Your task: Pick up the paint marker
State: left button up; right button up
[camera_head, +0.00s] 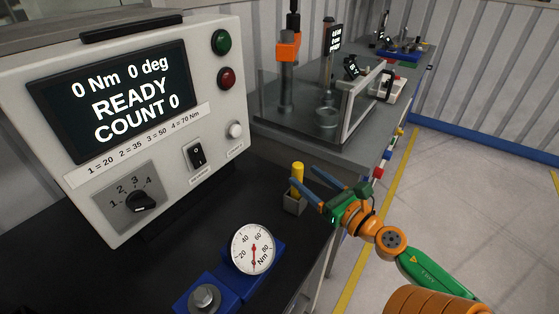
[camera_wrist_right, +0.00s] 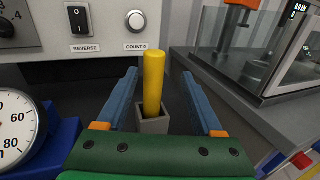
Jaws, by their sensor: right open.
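The yellow paint marker (camera_head: 297,177) stands upright in a small grey square holder (camera_head: 295,205) on the dark bench, to the right of the control box. My right gripper (camera_head: 313,186) is open at the marker, its blue fingers pointing toward it. In the right wrist view the marker (camera_wrist_right: 153,85) rises between the two open fingers (camera_wrist_right: 153,88), with a gap on either side. The holder (camera_wrist_right: 153,126) shows below it. My left gripper is not in view.
The control box (camera_head: 130,110) with its READY screen, dial and switches stands at the left. A round Nm gauge (camera_head: 253,248) on a blue block is at the bench's front. A second bench (camera_head: 340,150) with fixtures stands behind. Open floor lies at the right.

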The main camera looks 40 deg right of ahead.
aim_at(301, 170)
jog(key=w+p, duration=0.1)
jog(key=w+r, duration=0.1)
jog(key=w+a+r+p, duration=0.1)
jog(key=w, duration=0.1)
jog(key=shift+r+p, duration=0.15)
jog(key=shift+p, duration=0.15)
jog(key=w, duration=0.1)
jog(key=w+f, duration=0.1)
jog(key=shift+w+d+f, duration=0.1)
jog(key=shift+w+d, duration=0.1)
jog(key=shift+w, duration=0.15)
jog(key=shift+s, duration=0.15)
jog(key=c, duration=0.5)
grip_shut()
